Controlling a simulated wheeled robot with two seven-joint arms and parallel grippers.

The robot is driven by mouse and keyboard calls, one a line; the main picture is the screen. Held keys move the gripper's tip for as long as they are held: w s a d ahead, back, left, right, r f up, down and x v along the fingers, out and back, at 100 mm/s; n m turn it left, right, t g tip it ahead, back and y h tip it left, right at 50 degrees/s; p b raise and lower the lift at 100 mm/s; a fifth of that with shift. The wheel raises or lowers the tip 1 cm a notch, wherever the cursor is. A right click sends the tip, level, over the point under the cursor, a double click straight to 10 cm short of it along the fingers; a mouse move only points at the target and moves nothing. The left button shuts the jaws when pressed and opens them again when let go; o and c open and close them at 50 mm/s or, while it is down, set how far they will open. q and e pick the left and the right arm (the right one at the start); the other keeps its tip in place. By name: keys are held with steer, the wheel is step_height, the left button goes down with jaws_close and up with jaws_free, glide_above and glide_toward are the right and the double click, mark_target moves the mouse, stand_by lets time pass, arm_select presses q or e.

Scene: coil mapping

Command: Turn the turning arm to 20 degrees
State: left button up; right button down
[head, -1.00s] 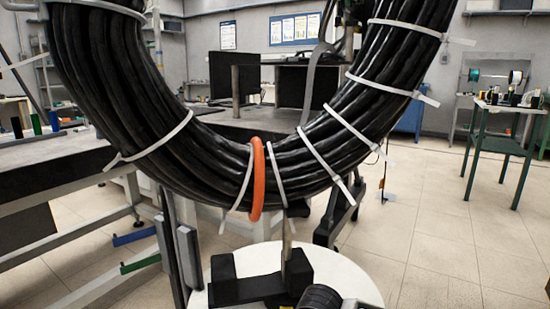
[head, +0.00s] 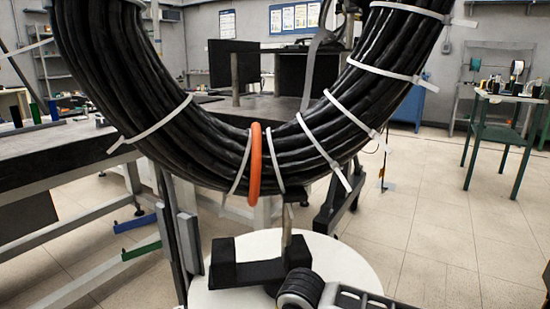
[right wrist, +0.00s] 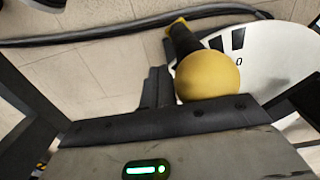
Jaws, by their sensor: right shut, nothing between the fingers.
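A white round dial (head: 345,262) lies below the coil in the head view. A black block-like bracket with an upright post (head: 262,268) stands on it. In the right wrist view the dial (right wrist: 285,40) shows black marks and a "0". A yellow ball knob (right wrist: 207,75) sits in front of it, beside a black bar with a yellow end (right wrist: 182,32); I take these for the turning arm. My right gripper (right wrist: 157,88) is shut and empty, close to the left of the knob; I cannot tell if they touch. My left gripper is not in view.
A large black cable coil (head: 190,140) with white ties and an orange ring (head: 255,165) hangs above the dial. A workbench (head: 60,150) stands left, a green table (head: 510,100) far right. Open floor (head: 430,220) lies to the right.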

arm_select(q)
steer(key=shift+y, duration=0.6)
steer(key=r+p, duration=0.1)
steer(key=p, duration=0.1)
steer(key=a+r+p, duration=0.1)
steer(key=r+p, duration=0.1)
steer(key=p, duration=0.1)
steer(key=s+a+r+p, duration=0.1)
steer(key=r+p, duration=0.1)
steer(key=p, duration=0.1)
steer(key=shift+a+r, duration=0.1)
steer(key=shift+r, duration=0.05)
arm_select(e)
step_height(320, 180, up, 12)
steer(key=d, duration=0.2)
steer(key=shift+d, duration=0.3)
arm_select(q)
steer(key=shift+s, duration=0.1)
arm_select(e)
steer(key=shift+f, duration=0.1)
